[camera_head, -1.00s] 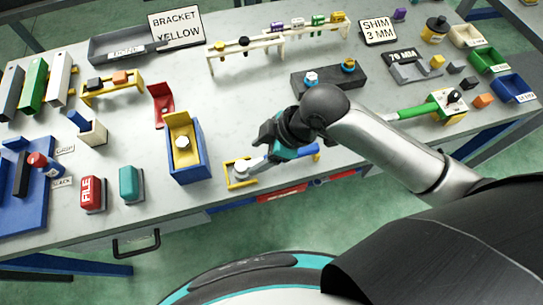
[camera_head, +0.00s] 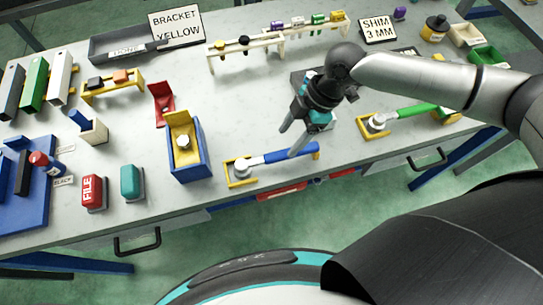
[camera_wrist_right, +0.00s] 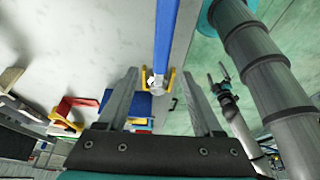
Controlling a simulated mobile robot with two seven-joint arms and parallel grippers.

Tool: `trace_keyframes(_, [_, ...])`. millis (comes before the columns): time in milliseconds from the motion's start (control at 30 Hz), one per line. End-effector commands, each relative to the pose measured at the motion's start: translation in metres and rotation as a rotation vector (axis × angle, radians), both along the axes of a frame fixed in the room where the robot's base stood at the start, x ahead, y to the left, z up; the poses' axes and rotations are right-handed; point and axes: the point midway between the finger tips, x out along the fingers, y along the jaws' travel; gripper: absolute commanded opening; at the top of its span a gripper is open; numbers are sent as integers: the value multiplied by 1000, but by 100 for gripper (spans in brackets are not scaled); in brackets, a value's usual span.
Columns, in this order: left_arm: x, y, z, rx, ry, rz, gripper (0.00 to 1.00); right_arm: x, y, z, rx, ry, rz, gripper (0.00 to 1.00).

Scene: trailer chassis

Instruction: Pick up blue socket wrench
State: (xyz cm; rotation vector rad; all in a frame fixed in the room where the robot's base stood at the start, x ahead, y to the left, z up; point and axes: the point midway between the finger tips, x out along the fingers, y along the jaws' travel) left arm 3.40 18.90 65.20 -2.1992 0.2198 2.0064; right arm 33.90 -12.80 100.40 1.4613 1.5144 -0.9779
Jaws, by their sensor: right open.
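The blue socket wrench (camera_head: 285,155) lies near the table's front edge. Its silver head sits in a yellow cradle (camera_head: 232,180) at its left end. My right gripper (camera_head: 288,143) is open, with its fingers angled down over the blue handle; touching or apart is hard to tell. In the right wrist view the blue handle (camera_wrist_right: 166,35) runs down the picture to the silver head, between the lines of the two open fingers (camera_wrist_right: 160,74). My left gripper (camera_wrist_right: 218,76) seems to show small at the right of the wrist view; its opening is unclear.
A green-handled wrench (camera_head: 412,111) lies to the right in its own yellow cradle. A blue and yellow stand (camera_head: 189,158) is left of the blue wrench. A white rack (camera_head: 275,45) holds small parts behind.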

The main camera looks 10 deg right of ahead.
Motion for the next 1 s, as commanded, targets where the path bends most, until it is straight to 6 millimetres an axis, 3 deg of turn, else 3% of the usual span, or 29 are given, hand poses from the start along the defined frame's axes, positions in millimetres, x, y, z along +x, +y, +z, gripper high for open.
trace_keyframes(133, [1, 0, -1, 0, -1, 0, 100, 0, 11, -25, 0, 0, 0, 68])
trace_keyframes(367, [1, 0, -1, 0, -1, 0, 100, -1, 16, -39, 0, 0, 0, 68])
trace_keyframes(700, [1, 0, -1, 0, -2, -1, 100, -3, 31, -79, 0, -1, 0, 68])
trace_keyframes(1000, [1, 0, -1, 0, -2, -1, 100, -3, 33, -85, -1, -1, -1, 68])
